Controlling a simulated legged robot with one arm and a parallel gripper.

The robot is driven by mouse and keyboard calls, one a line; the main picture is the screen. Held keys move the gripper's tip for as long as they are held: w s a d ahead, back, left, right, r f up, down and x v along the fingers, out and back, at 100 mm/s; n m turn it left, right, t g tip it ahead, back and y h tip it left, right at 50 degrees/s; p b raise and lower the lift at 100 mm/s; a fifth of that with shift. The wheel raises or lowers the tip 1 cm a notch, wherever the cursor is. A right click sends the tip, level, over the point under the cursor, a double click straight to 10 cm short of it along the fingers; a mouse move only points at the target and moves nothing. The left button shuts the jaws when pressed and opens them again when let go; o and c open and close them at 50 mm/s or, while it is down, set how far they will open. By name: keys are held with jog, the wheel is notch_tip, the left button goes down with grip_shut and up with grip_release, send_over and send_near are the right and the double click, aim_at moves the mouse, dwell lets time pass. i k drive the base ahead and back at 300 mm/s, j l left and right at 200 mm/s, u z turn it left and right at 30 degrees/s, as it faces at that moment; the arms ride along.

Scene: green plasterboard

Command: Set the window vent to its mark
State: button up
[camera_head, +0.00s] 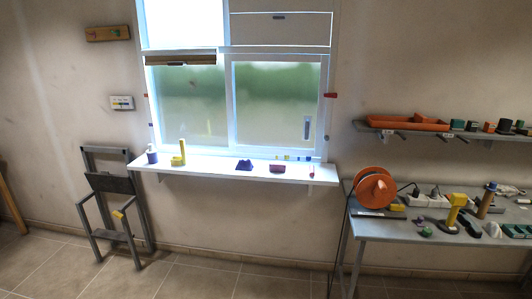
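The window (232,100) is in the middle of the head view, with a white frame, two lower panes and an upper part. The upper right panel (279,34) is pale, with a small dark piece at its top. A brown strip (180,60) lies across the top of the lower left pane. A pale blue upright handle-like piece (307,127) is at the lower right pane. A red piece (331,95) sits on the right frame. I cannot tell which part is the vent or its mark. My gripper is not in view.
A white sill shelf (215,168) under the window holds several small objects. A grey folding chair (112,205) stands at left. At right is a cluttered grey workbench (385,228) with an orange reel (375,187), below a wall shelf with an orange tray (408,123). The tiled floor between is clear.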

aim_at(291, 28)
jog(key=i+j, duration=0.1)
jog(key=i, duration=1.7)
jog(key=l+z, duration=0.05)
jog(key=l, duration=0.05)
